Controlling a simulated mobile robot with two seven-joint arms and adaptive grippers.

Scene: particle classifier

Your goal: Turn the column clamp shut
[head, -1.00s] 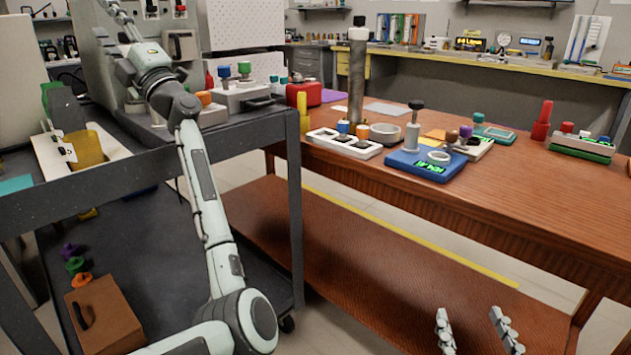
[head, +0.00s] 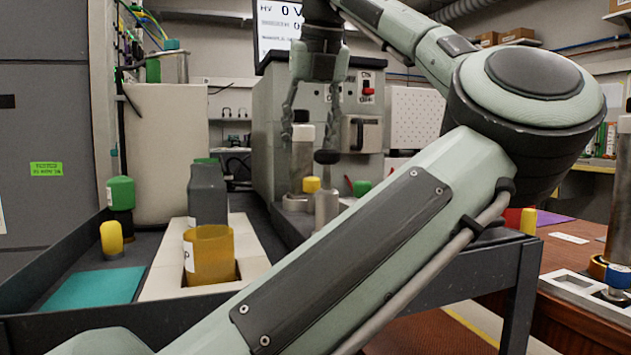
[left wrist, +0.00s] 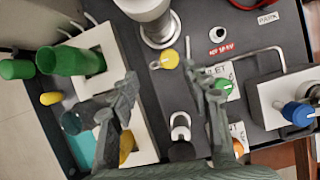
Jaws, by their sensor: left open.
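A pale metal column (head: 301,160) stands on the cart in front of a grey cabinet. A yellow knob (head: 312,184) sits low beside it, and I take this to be the clamp knob. In the left wrist view the yellow knob (left wrist: 167,59) has a small lever and lies at the foot of the column (left wrist: 158,30). My left gripper (head: 311,128) hangs down from above, open, near the column's upper part. In the left wrist view its fingers (left wrist: 164,82) are spread, with the knob beyond the gap and nothing held. My right gripper is out of view.
A dark-topped post (head: 326,192) stands close to the column. A green knob (head: 361,188) is to its right. An open yellow cup (head: 209,255) sits in a pale rack on the left. My arm hides much of the cart.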

